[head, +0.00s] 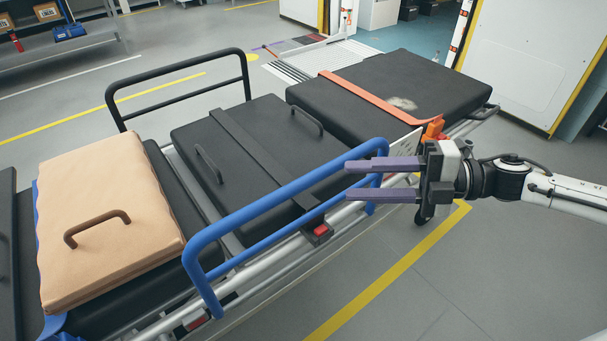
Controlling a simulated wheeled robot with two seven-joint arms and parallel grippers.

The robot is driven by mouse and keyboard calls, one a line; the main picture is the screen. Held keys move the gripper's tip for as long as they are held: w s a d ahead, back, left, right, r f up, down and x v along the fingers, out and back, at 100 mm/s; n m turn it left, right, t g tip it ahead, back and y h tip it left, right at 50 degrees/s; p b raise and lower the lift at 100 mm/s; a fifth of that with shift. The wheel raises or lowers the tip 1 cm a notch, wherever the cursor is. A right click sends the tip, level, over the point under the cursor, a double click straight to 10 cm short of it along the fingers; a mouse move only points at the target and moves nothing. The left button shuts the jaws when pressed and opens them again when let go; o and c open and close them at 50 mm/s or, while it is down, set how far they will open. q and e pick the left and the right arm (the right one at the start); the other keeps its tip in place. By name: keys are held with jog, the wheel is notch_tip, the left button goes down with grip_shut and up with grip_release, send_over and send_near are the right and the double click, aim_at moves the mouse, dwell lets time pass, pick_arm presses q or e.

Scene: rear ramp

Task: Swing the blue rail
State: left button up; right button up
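The blue rail (285,192) is a bent tube along the near side of the stretcher (262,243). It stands raised, its top bar above the stretcher's edge. My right gripper (349,181) comes in from the right at the rail's right end. Its two purple fingers are apart, one above the other, and cover part of the rail's end bend. A piece of blue tube shows in the gap between them. I cannot tell whether the fingers touch the rail. My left gripper is out of view.
A black rail (180,92) stands on the stretcher's far side. A tan cushion (105,215) with a brown handle lies at the left end. An orange strap (370,97) crosses the right-hand pad. Grey floor beyond the near side is clear, with a yellow line (385,275).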

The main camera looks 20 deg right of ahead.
aim_at(316, 181)
jog(key=p+x, duration=0.1)
jog(key=x, duration=0.7)
jog(key=shift+w+a+r, duration=0.1)
jog(key=shift+a+r, duration=0.05)
jog(key=shift+a, duration=0.05)
jog(key=shift+w+a, duration=0.3)
jog(key=shift+a, duration=0.35)
jog(key=shift+f, duration=0.25)
grip_shut()
